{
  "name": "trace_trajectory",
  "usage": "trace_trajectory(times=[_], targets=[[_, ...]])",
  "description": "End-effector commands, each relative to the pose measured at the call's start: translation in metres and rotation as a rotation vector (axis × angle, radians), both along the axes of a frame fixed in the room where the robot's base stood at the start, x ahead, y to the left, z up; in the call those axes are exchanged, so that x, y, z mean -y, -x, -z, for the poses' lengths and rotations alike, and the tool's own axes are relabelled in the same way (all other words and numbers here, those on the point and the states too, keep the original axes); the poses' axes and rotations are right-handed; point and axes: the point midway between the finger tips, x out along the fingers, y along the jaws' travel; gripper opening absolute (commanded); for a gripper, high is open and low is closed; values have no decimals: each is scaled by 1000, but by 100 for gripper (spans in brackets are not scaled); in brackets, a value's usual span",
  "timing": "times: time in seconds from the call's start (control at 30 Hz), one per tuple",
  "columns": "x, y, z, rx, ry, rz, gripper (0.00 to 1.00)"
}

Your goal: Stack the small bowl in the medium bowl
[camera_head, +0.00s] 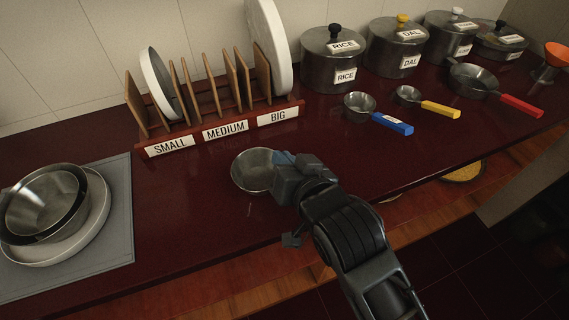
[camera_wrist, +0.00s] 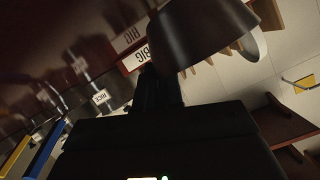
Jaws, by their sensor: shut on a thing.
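The small metal bowl (camera_head: 252,172) is at my gripper (camera_head: 283,162), over the counter in front of the rack. My gripper is shut on the bowl's right side. In the wrist view the bowl (camera_wrist: 205,32) shows dark and close up, with the gripper (camera_wrist: 158,85) at its edge. Whether the bowl touches the counter is hard to tell. At the far left, a larger metal bowl (camera_head: 40,205), seemingly the medium one, sits on a pale plate (camera_head: 85,232). A second dark rim shows there, so bowls may be nested.
The plate lies on a grey mat (camera_head: 121,205). A wooden rack (camera_head: 190,130) labelled SMALL, MEDIUM and BIG holds plates at the back. Labelled pots (camera_head: 330,72), a blue-handled pan (camera_head: 392,123) and a yellow-handled one (camera_head: 440,108) stand right. Counter between mat and held bowl is clear.

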Motion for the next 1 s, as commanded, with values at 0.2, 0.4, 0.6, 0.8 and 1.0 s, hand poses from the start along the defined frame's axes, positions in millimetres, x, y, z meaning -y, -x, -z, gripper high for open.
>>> trace_trajectory(times=[0.2,0.4,0.6,0.8,1.0], targets=[[0,0,16,1,-1,0,0],[0,0,16,2,-2,0,0],[0,0,17,1,-1,0,19],[0,0,17,1,-1,0,32],[0,0,15,2,-2,0,32]])
